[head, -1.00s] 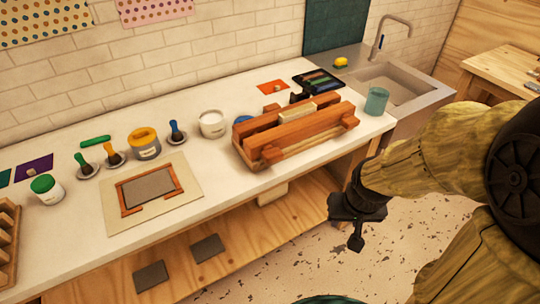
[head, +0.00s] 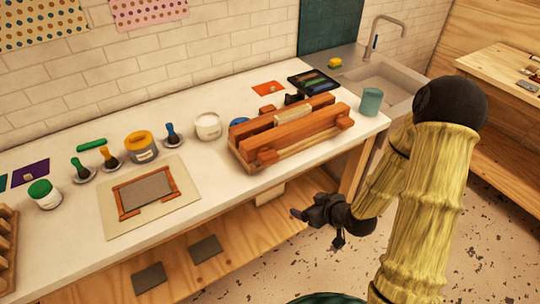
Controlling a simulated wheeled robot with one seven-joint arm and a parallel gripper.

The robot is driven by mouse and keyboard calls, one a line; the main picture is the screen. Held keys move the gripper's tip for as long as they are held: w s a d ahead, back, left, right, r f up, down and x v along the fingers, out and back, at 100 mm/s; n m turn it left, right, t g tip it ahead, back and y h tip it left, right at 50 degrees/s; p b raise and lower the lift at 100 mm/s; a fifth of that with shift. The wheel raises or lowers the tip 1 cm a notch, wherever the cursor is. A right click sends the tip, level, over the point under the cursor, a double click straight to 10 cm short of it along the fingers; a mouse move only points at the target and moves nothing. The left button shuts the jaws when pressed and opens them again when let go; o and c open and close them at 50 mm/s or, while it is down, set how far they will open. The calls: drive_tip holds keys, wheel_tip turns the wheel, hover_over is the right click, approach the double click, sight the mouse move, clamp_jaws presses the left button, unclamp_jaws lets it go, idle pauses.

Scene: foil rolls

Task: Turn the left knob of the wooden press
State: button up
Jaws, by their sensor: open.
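The wooden press (head: 300,130) lies on the white worktop, a long reddish-brown body of parallel beams. Its left knob (head: 267,157) is a blocky reddish piece on the front side near the left end. The right knob (head: 346,124) sits near the right end. My gripper (head: 316,222) is black and open, in front of the worktop and lower than the press in the picture. It is apart from both knobs, with nothing visible between its fingers.
A teal cup (head: 371,101) stands right of the press, near the sink (head: 388,85). A white jar (head: 208,126) stands to its left. A framed board (head: 146,192) lies further left on the worktop (head: 215,190). Open floor lies in front.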

sight(272, 159)
drive_tip(key=r+t+y, duration=0.1)
drive_tip(key=t, duration=0.1)
drive_tip(key=a+r+m+t+y, duration=0.1)
drive_tip(key=r+t, duration=0.1)
drive_tip(key=a+r+m+t+y, duration=0.1)
drive_tip(key=t+y, duration=0.1)
drive_tip(key=shift+w+a+r+t+p, duration=0.15)
drive_tip(key=shift+w+a+t+p, duration=0.1)
drive_tip(key=shift+w+t+p, duration=0.15)
drive_tip(key=shift+w+b, duration=0.1)
drive_tip(key=shift+b, duration=0.25)
drive_tip(key=b+x, duration=0.1)
drive_tip(key=x, duration=1.6)
drive_tip(key=shift+a, duration=0.25)
